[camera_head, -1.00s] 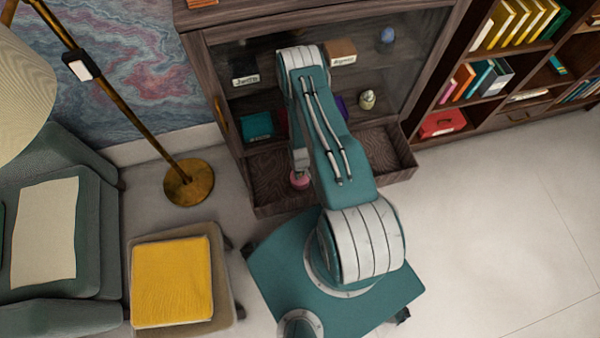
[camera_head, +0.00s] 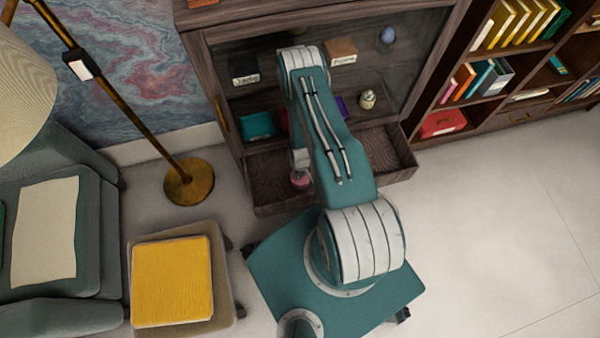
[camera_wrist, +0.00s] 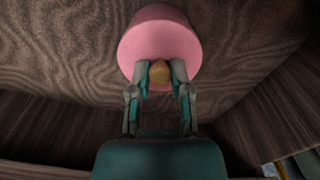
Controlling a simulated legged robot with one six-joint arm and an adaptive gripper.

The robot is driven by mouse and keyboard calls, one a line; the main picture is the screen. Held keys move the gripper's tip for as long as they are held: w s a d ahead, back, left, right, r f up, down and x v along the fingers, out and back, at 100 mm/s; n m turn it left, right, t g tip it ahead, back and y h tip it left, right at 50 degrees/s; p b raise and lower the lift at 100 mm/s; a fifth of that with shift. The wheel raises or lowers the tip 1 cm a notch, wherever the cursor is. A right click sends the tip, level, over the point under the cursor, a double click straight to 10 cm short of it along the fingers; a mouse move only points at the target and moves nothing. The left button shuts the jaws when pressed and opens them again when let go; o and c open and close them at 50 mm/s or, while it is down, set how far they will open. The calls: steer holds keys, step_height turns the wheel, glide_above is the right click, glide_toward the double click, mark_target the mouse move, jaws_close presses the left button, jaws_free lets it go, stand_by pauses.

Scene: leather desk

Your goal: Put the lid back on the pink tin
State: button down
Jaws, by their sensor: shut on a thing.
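My gripper (camera_wrist: 160,68) points into the open drawer, its two fingers closed on either side of a small gold knob (camera_wrist: 160,74). The knob sits on a round pink piece, the pink tin or its lid (camera_wrist: 160,35), which shows in the wrist view above the wood-grained drawer floor. I cannot tell there where the lid ends and the tin begins, or whether the lid sits flush. In the head view the pink piece (camera_head: 300,180) shows small at the left of my arm, inside the drawer. My arm hides most of the gripper there.
The open drawer (camera_head: 395,160) has low dark wooden walls close around my gripper. Above it, cabinet shelves hold labelled boxes (camera_head: 341,50), a teal box (camera_head: 257,125) and a small pale jar (camera_head: 367,99). A brass floor lamp (camera_head: 188,182) and a yellow-topped stool (camera_head: 172,280) stand left.

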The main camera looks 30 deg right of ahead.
steer(key=shift+c, duration=2.4)
jaws_free()
steer(key=o, duration=0.5)
steer(key=shift+r, duration=3.5)
